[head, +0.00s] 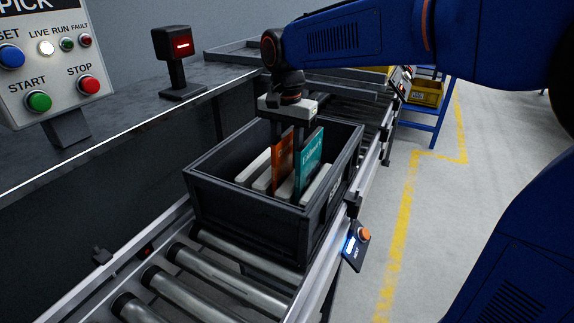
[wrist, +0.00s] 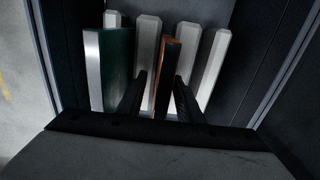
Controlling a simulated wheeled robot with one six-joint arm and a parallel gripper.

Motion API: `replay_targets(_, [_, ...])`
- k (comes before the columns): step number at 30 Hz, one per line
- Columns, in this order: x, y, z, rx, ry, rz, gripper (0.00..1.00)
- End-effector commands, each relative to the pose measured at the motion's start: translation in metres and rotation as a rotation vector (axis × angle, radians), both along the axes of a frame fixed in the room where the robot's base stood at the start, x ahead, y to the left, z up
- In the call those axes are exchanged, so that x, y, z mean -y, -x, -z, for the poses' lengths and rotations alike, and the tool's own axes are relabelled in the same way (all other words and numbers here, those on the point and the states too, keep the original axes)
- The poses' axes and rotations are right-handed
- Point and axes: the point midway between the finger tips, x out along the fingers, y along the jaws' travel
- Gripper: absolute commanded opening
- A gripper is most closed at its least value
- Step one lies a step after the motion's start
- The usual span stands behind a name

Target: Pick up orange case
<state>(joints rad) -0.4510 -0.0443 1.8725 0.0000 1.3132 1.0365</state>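The orange case (head: 283,163) stands upright in a dark crate (head: 247,217) on the roller conveyor. In the wrist view the orange case (wrist: 168,72) shows as a thin upright edge. My gripper (head: 293,130) reaches down into the crate from above. In the wrist view its two dark fingers (wrist: 160,95) are apart, one on each side of the orange case, with small gaps visible. A teal case (head: 310,160) stands just right of the orange one; in the wrist view it is on the left (wrist: 113,70). The fingertips are partly hidden behind the cases in the head view.
Several pale divider bars (head: 254,167) stand in the crate. A control panel (head: 50,60) and a small red-lit scanner (head: 176,60) stand on the left bench. A button box (head: 356,246) sits on the conveyor's right rail. Open floor lies to the right.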

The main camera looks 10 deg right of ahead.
Motion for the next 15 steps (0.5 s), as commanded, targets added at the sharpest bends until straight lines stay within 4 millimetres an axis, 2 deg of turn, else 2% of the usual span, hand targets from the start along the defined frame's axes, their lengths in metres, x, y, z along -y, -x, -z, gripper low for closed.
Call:
replay_targets(3, [0.0001,-0.0001,-0.0003,0.0,0.0,0.0,0.33])
replay_targets(7, [0.0001,-0.0001,-0.0004,0.0,0.0,0.0,0.02])
replay_targets(15, [0.0001,-0.0001,-0.0007,0.0,0.0,0.0,0.0])
